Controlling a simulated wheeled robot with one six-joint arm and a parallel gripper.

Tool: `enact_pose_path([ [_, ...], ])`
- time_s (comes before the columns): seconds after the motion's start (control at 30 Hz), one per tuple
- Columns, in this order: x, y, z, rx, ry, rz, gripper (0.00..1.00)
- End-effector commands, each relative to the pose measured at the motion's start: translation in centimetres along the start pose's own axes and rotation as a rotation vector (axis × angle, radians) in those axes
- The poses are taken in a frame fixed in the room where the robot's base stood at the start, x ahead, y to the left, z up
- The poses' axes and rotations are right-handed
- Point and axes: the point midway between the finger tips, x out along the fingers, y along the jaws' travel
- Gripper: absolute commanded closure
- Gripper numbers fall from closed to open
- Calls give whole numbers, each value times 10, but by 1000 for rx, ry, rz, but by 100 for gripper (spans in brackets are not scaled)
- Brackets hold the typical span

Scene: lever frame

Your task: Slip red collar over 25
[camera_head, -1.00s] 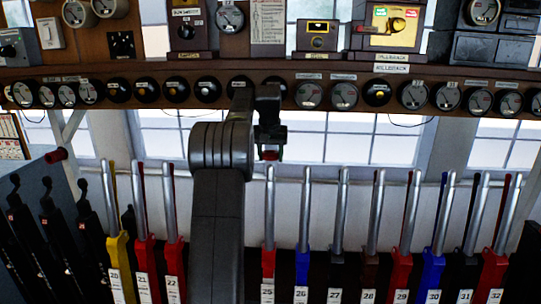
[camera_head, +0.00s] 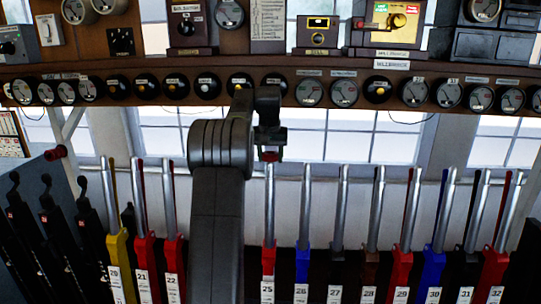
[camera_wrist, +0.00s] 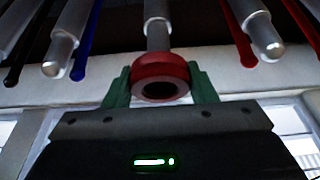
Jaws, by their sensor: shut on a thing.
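The red collar (camera_wrist: 160,69) is a short thick ring, held between the two green fingers of my gripper (camera_wrist: 160,88). In the head view the collar (camera_head: 269,156) shows as a small red patch under my gripper, right at the top of lever 25 (camera_head: 270,205). Lever 25 is a silver handle with a red base and a white number plate (camera_head: 267,290). In the wrist view its narrower tip (camera_wrist: 157,36) lines up behind the collar. The collar's hole faces the camera and looks empty at its near end. I cannot tell whether the tip has entered the far side.
Lever 26 (camera_head: 305,205), with a blue base, stands close to the right of lever 25. Lever 22 (camera_head: 170,205), with a red base, stands to the left. A wooden shelf (camera_head: 430,75) with dials and instruments runs above the levers. Windows are behind.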

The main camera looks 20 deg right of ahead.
Motion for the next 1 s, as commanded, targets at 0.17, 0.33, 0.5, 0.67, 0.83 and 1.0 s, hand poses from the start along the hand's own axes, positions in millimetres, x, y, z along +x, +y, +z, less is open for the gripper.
enact_pose_path([
  [0.17, 6, 0, 3, 0, 0, 0, 69],
  [0.33, 10, 0, 5, 0, 0, 0, 69],
  [0.5, 14, 0, 7, 0, 0, 0, 69],
  [0.67, 19, 0, 9, 0, 0, 0, 69],
  [0.83, 23, 0, 11, 0, 1, 0, 69],
  [1.0, 28, 0, 14, 0, 0, 0, 69],
])
